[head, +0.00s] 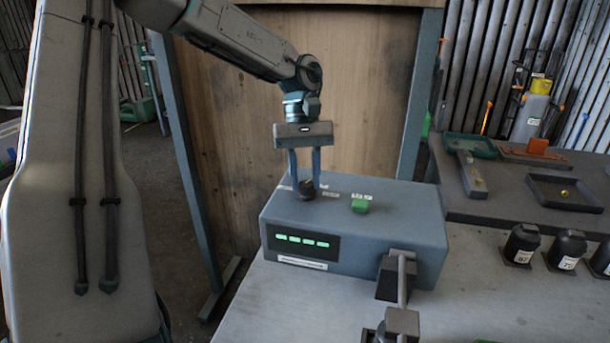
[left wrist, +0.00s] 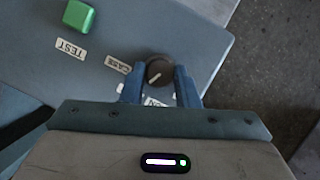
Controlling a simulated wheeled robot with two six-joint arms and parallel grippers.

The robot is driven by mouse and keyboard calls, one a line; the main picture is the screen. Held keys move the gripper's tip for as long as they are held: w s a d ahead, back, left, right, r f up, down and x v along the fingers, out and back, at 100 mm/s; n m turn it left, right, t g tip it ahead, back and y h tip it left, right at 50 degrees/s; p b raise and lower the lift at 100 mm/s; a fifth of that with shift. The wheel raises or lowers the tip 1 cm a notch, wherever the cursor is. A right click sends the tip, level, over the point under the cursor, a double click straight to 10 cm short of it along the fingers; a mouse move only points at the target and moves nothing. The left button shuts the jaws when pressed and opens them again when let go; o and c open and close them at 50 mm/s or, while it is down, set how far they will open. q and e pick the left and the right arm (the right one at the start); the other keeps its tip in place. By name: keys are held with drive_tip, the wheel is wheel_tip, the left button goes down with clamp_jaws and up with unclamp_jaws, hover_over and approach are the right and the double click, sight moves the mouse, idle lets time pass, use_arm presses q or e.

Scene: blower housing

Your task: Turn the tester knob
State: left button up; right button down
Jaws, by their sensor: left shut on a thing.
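The tester (head: 400,215) is a blue-grey box on the bench, with a dark front display showing green bars (head: 303,243). Its round dark knob (head: 304,190) is on the top face at the left; in the left wrist view the knob (left wrist: 159,71) shows a light pointer line. A green button (head: 361,203) sits to its right, beside a label reading TEST in the left wrist view (left wrist: 71,48). My left gripper (head: 305,183) points down from above and is shut on the knob, one blue finger on each side. My right gripper is not in view.
A clamp-like fixture with a grey bar (head: 402,280) stands at the tester's front right. Several black numbered parts (head: 521,245) stand on the bench at right. A wooden panel (head: 240,130) rises behind the tester.

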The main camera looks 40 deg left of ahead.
use_arm(q)
drive_tip(key=o, duration=1)
drive_tip(key=shift+c, duration=0.2)
drive_tip(key=v, duration=1)
drive_tip(key=shift+a+r, duration=0.15)
drive_tip(key=shift+r, duration=0.15)
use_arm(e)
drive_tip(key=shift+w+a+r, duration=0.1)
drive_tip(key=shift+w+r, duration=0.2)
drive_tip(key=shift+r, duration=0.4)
use_arm(q)
drive_tip(key=shift+w, duration=0.1)
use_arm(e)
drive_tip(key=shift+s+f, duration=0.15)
